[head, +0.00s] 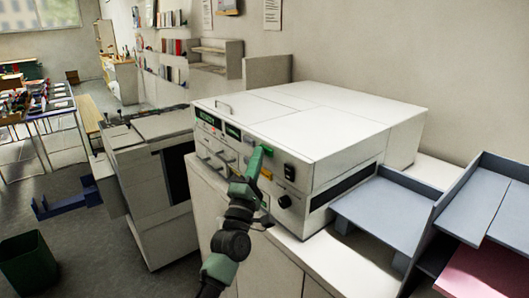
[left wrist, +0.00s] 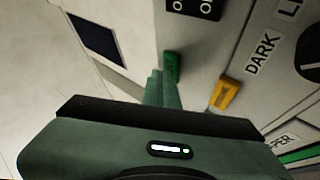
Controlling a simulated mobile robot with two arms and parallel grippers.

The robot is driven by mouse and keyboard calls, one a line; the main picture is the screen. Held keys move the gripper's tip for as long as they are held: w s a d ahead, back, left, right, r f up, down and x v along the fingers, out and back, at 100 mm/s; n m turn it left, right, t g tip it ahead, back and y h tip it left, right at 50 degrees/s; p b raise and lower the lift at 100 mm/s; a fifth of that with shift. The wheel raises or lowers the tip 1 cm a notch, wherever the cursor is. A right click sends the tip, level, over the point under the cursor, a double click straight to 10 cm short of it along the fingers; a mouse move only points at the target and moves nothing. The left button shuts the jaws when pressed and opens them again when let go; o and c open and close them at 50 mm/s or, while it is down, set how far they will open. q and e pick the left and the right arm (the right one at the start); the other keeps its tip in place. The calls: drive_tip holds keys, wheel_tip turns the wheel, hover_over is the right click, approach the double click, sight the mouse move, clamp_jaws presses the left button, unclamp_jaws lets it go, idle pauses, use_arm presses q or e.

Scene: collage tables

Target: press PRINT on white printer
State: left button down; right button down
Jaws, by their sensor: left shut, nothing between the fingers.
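The white printer (head: 330,118) stands on a pale cabinet in the middle of the head view. My left gripper (head: 259,158) is shut and empty, with its fingertips at the printer's front panel. In the left wrist view, the shut green fingers (left wrist: 161,88) reach a green button (left wrist: 172,66) and overlap its lower left side. I cannot tell whether they touch it or how far it is pushed in. A yellow button (left wrist: 225,94) is just to the right and also shows in the head view (head: 266,173). No PRINT lettering is readable. My right gripper is not in view.
Grey-blue trays (head: 385,212) stand at the right. A grey machine (head: 160,165) stands at the left. A green bin (head: 28,262) is on the floor.

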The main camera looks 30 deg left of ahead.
use_arm(q)
drive_tip(key=shift+w, duration=0.15)
idle(0.5)
drive_tip(key=shift+s+a, duration=0.25)
drive_tip(key=shift+s, duration=0.6)
drive_tip(key=s, duration=0.1)
drive_tip(key=s+a, duration=0.1)
drive_tip(key=s, duration=0.1)
drive_tip(key=s+a+p, duration=0.1)
drive_tip(key=shift+s, duration=0.3)
idle(0.5)
